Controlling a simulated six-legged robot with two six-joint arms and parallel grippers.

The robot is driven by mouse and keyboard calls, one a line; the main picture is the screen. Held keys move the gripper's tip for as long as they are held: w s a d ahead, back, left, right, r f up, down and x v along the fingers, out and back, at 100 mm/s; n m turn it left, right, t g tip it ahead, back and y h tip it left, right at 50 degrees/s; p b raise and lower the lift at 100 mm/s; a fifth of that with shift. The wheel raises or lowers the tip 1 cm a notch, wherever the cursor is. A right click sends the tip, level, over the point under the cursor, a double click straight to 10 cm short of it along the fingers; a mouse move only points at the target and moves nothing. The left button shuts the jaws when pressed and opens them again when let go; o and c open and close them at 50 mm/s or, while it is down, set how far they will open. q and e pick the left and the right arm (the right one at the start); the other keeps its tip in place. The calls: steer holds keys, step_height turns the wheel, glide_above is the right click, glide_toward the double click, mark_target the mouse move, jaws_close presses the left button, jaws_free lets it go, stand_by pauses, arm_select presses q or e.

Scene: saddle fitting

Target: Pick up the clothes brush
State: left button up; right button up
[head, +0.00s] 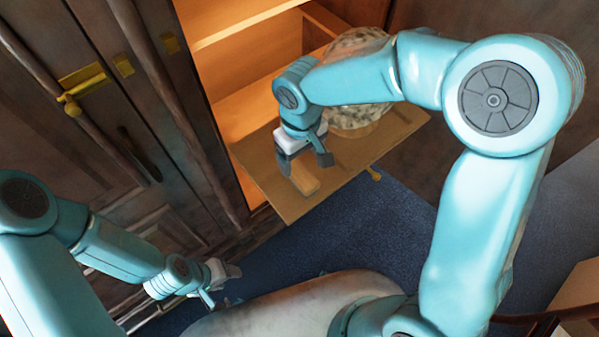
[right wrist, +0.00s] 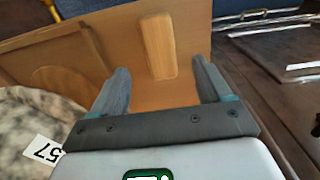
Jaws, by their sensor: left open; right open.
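The clothes brush is a pale wooden block with rounded ends. It shows in the head view (head: 304,180), lying on a flat wooden board (head: 262,178), and in the right wrist view (right wrist: 158,47) beyond my fingers. My right gripper (head: 305,162) is open, just above and behind the brush, its fingers spread to either side of the brush's line. In the right wrist view the gripper (right wrist: 163,82) has nothing between its fingers. I cannot tell the exact gap to the brush. My left gripper (head: 226,284) is open and empty, low over the blue carpet, far from the brush.
A large rounded speckled object (head: 352,112) stands on the board right behind my right forearm; a white tag reading 57 (right wrist: 43,151) is near it. An open lit cabinet (head: 240,70) is behind. Dark doors (head: 110,170) stand left. Blue carpet (head: 375,215) is clear.

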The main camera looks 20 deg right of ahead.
mark_target(300, 172)
step_height(300, 172, down, 3)
steer(key=shift+s+d+r, duration=0.1)
steer(key=shift+f, duration=0.55)
step_height(300, 172, down, 5)
steer(key=shift+r+p, duration=0.15)
steer(key=shift+p, duration=0.15)
steer(key=shift+w, duration=0.2)
steer(key=c, duration=1.1)
